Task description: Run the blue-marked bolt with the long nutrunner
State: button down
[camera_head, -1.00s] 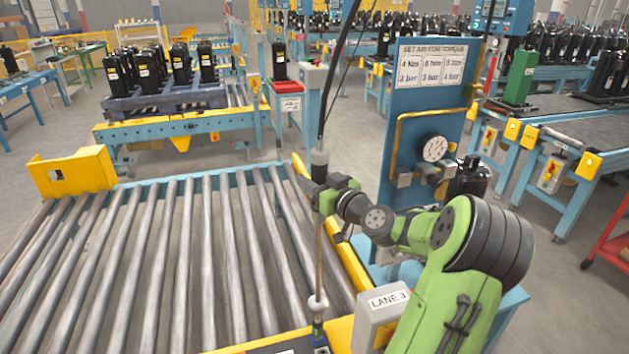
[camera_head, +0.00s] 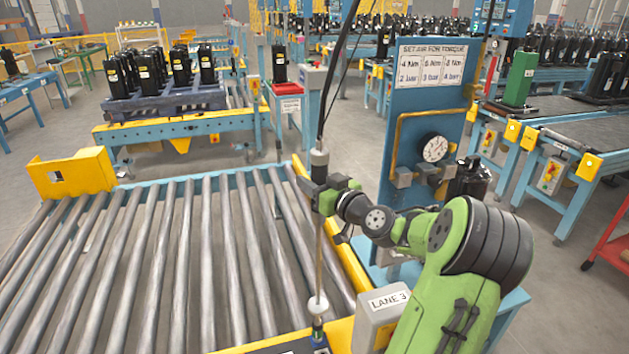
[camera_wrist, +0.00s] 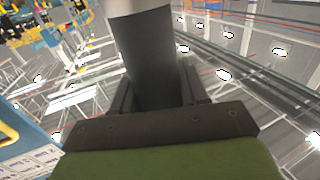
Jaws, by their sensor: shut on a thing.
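My gripper (camera_head: 322,199) is shut on the long nutrunner (camera_head: 318,270), which stands upright in the head view. The nutrunner has a dark upper body, a thin brownish shaft and a white collar near its lower end. Its lower tip is at a dark block by the front edge of the roller lane. In the wrist view the tool's dark body (camera_wrist: 150,62) runs between my fingers, with a pale part above. I cannot make out a blue-marked bolt. A hose rises from the tool's top.
A roller conveyor (camera_head: 140,260) with yellow edges fills the left front. A blue panel (camera_head: 418,130) with a torque chart (camera_head: 432,66) and a gauge (camera_head: 434,148) stands behind my arm. A grey LANE 3 box (camera_head: 380,320) is close to the tool's lower right. Compressors stand on pallets behind.

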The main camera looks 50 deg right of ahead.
jog(key=shift+f+b, duration=1.75)
jog(key=shift+b, duration=0.25)
dwell(1.7)
